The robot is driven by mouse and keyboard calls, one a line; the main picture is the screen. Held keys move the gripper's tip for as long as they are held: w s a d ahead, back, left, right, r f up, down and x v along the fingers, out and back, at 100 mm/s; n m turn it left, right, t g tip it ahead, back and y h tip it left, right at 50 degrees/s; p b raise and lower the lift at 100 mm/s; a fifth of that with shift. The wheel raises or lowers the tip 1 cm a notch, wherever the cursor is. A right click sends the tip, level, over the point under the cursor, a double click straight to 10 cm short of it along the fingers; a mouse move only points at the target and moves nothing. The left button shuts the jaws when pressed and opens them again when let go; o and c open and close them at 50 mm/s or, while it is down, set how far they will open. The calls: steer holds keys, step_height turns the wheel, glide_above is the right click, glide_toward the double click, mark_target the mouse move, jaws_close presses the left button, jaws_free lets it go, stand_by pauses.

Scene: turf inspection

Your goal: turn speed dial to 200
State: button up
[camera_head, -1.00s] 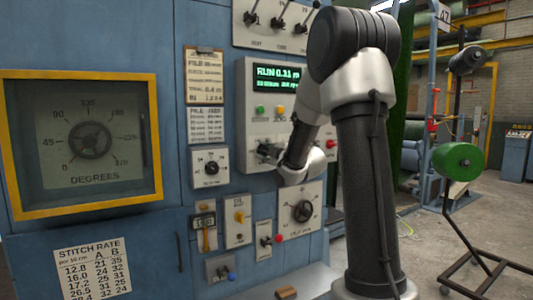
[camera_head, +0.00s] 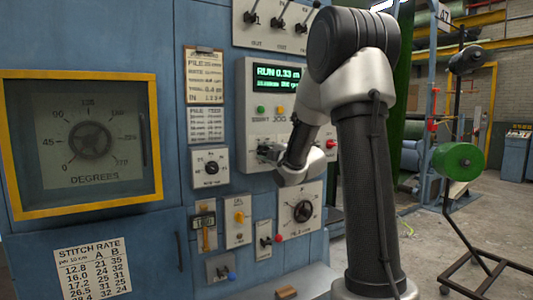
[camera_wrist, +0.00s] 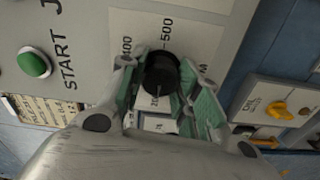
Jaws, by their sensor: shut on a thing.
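The black round speed dial (camera_wrist: 161,72) sits on the pale control panel (camera_wrist: 205,28) in the wrist view. The labels 400 and 500 show above it; lower labels are partly hidden between my fingers. My gripper (camera_wrist: 159,84) has its green-padded fingers on both sides of the dial, shut on it. In the head view my gripper (camera_head: 267,151) is at the panel below the screen and hides most of the dial. The screen (camera_head: 277,79) reads RUN 0.33 m, with a smaller line too blurred to read surely.
A green START button (camera_wrist: 34,63) is left of the dial in the wrist view. A yellow knob (camera_wrist: 280,110) is on a separate plate at right. Lever switches (camera_head: 277,20) are above the screen, and another black dial (camera_head: 303,211) is below my gripper.

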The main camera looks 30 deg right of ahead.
steer(key=shift+f, duration=0.1)
steer(key=o, duration=1.1)
steer(key=shift+c, duration=0.2)
steer(key=s, duration=1.2)
steer(key=shift+d, duration=0.15)
